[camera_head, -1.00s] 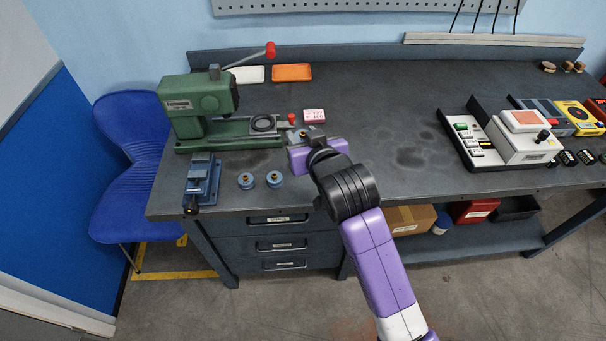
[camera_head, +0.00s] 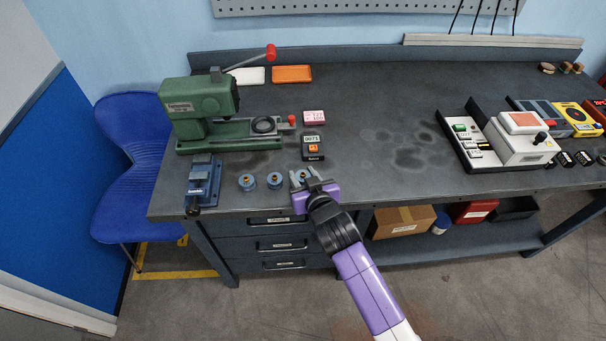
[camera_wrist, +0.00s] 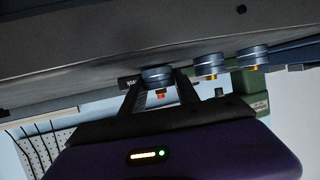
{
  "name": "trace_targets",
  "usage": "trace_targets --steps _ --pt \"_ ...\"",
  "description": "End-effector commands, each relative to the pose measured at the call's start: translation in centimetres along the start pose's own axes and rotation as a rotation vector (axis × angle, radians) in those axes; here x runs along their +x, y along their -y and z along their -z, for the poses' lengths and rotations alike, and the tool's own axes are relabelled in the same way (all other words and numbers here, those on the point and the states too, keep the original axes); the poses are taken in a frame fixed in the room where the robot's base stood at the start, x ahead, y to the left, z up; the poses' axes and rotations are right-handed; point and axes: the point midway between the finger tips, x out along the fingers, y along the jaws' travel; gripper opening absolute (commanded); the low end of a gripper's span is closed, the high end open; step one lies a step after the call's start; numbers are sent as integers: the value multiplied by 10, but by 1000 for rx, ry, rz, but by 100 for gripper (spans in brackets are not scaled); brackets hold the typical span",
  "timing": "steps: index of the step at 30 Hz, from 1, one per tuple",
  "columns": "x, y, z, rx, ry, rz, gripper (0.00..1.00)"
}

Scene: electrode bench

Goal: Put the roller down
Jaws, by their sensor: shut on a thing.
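My gripper (camera_head: 304,180) is shut on a roller (camera_wrist: 158,75), a short blue-grey disc with a brass-coloured centre. In the wrist view, whose picture appears upside down, the roller sits between my gripper's two dark fingers (camera_wrist: 160,90). In the head view my gripper is at the bench's front edge, right of two similar rollers (camera_head: 247,181) (camera_head: 274,180). These two also show in the wrist view (camera_wrist: 207,66) (camera_wrist: 252,57), in a row with the held one. I cannot tell whether the held roller touches the bench top.
A small black counter (camera_head: 313,148) stands just behind my gripper, with a pink-and-white box (camera_head: 314,117) behind it. A green press (camera_head: 200,108) and a blue vise (camera_head: 202,182) stand at the left. The bench (camera_head: 390,145) to the right is clear up to a white machine (camera_head: 520,140).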

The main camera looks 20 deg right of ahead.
Motion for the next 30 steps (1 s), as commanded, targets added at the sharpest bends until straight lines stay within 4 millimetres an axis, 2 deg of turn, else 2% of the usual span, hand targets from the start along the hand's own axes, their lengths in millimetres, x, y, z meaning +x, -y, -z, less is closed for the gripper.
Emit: trace_targets --steps 10,11,13,14,23,26,30 --pt "2 0 -4 0 -1 0 0" --pt "2 0 -3 0 -1 0 43" --pt "1 0 -3 0 0 0 57" --pt "1 0 -3 0 0 0 59" --pt "1 0 -3 0 0 0 59" --pt "-4 0 -4 0 0 0 59" --pt "-21 0 -5 0 -1 0 59"
